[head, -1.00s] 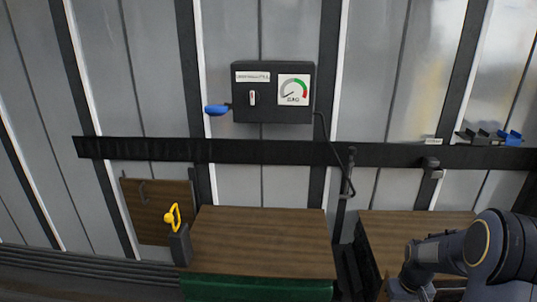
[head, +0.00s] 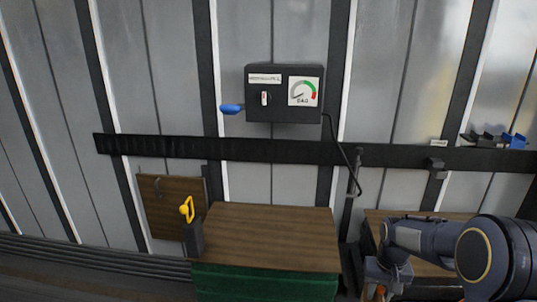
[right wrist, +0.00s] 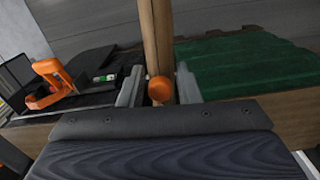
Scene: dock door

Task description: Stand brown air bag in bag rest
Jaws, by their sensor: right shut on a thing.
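In the right wrist view, a narrow brown thing (right wrist: 156,40), which looks like the brown air bag seen edge-on, stands between the fingers of my right gripper (right wrist: 158,88). A round orange end (right wrist: 160,91) shows at its near side. My right gripper is shut on it. In the head view, my right gripper (head: 384,284) is low at the right, in front of the right wooden-topped bench, with a bit of orange at its tip. The bag's body is mostly hidden there. I cannot make out the bag rest for certain. My left gripper is out of view.
A wooden-topped bench (head: 265,235) with a green front (head: 265,282) stands at centre. A yellow-handled holder (head: 190,228) is at its left. A black gauge box (head: 284,94) hangs above. An orange-handled tool (right wrist: 50,82) lies at left in the wrist view.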

